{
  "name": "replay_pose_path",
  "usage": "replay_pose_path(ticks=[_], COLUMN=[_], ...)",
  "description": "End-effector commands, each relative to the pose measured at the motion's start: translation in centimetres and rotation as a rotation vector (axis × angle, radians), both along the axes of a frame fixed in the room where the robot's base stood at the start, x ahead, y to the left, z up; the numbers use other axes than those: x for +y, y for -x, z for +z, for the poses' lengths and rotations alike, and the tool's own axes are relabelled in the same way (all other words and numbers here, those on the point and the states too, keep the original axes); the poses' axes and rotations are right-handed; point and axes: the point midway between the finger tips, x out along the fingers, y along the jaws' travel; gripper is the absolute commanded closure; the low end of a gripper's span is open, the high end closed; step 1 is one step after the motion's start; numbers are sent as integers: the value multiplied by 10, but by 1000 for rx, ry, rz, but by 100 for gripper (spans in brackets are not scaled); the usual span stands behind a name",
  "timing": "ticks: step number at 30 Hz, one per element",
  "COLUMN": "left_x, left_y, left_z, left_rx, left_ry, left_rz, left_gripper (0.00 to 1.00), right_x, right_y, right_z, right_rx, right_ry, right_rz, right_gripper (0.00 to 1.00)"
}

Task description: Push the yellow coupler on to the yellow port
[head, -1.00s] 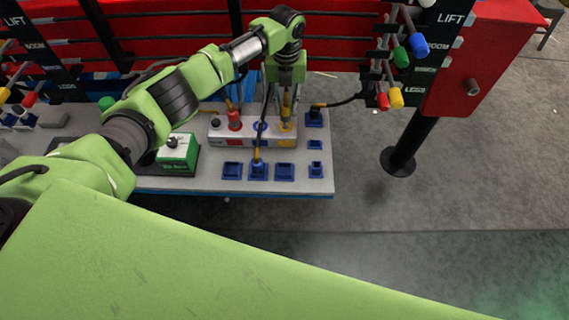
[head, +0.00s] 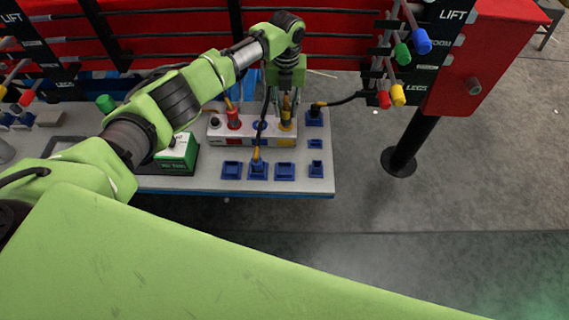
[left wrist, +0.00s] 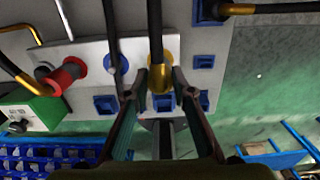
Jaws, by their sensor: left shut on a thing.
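My left gripper (head: 287,101) points down over the right end of the pale port block and is shut on the yellow coupler (head: 287,107). In the left wrist view the coupler (left wrist: 160,77) sits between the two fingers (left wrist: 155,88), with a black hose on it. The yellow port (head: 286,127) is on the block directly under the coupler. Coupler and port line up closely; I cannot tell whether the coupler is fully seated. The fingers hide part of the join. My right gripper is not in view.
The block (head: 222,134) also carries a red coupler (head: 234,119) and a blue port (head: 260,126). Blue holders (head: 285,172) stand in front, one with a hosed coupler (head: 257,156). A green box (head: 178,151) is to the left. A hose runs from the holder at right.

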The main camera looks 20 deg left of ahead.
Motion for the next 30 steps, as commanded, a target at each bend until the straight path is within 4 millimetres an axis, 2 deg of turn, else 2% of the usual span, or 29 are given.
replay_pose_path(ticks=[10, 11, 12, 13, 30], left_x=[0, 0, 0, 0, 0], left_y=[0, 0, 0, 0, 0], left_z=[-8, -8, -7, -7, -4], left_rx=[0, 0, 0, 0, 0], left_ry=[1, 1, 1, 1, 1], left_rz=[0, 0, 0, 0, 0], left_gripper=[100, 72, 62, 58, 58], right_x=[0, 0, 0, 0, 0], right_y=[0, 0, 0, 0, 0], right_z=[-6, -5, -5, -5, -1], right_rx=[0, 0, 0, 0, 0], right_ry=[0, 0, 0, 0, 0], right_rz=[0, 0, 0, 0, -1], right_gripper=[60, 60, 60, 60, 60])
